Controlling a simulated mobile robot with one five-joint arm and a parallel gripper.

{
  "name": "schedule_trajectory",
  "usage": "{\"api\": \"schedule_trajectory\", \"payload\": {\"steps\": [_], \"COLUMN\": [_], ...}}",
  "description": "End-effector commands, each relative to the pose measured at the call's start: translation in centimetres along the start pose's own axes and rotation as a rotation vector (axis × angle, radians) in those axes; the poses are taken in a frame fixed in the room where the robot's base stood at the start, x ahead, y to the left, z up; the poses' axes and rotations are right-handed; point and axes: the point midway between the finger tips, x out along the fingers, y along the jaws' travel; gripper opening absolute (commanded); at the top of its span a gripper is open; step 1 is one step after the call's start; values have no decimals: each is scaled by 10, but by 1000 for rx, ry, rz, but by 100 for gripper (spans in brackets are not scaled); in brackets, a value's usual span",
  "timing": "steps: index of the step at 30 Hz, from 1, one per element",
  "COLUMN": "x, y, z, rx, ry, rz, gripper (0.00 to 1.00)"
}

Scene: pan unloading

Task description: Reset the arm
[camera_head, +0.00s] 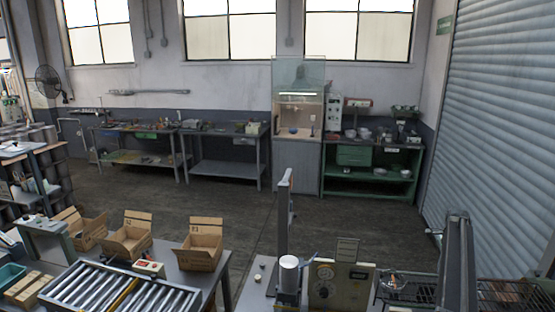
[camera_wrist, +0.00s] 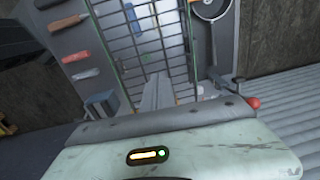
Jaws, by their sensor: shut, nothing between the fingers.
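In the wrist view my gripper (camera_wrist: 157,85) shows as a pale tapered shape beyond my green housing, its fingers together and empty. Past it is an upright wire rack or grille (camera_wrist: 145,45). A round dark pan (camera_wrist: 209,10) with a light rim is at the top right of that view, beside the grille and apart from my fingers. In the head view a dark upright arm part, which looks like mine, stands at the lower right; my fingers cannot be made out there.
Several coloured handles (camera_wrist: 76,54) lie left of the grille. In the head view a roller conveyor (camera_head: 115,289) and open cardboard boxes (camera_head: 203,246) are at the lower left. A wire rack (camera_head: 505,294) is at the lower right. The floor (camera_head: 225,205) in the middle is clear.

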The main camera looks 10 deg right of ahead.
Motion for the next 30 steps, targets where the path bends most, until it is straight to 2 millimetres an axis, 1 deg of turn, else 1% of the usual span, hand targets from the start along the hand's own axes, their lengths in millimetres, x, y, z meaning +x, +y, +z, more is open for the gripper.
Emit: {"api": "schedule_trajectory", "payload": {"steps": [2,3,8,11,14,15,17,20,23,24,26,27,29,30], "x": [0,0,-2,-2,-3,-4,-5,-7,-9,-11,-13,-15,-18,-19], "y": [0,3,11,18,27,32,40,57,82,96,122,143,175,194], "z": [-1,10,42,65,94,108,129,170,219,242,282,310,347,368], "rx": [1,-21,-106,-168,-247,-284,-346,-465,-618,-693,-828,-930,-1079,-1170], "ry": [0,-1,-4,-6,-9,-10,-12,-16,-22,-24,-30,-34,-39,-43], "rz": [0,0,3,5,6,7,8,11,13,14,16,18,20,21], "gripper": [0,0,0,0,0,0,0,0,0,0,0,0,0,0]}}
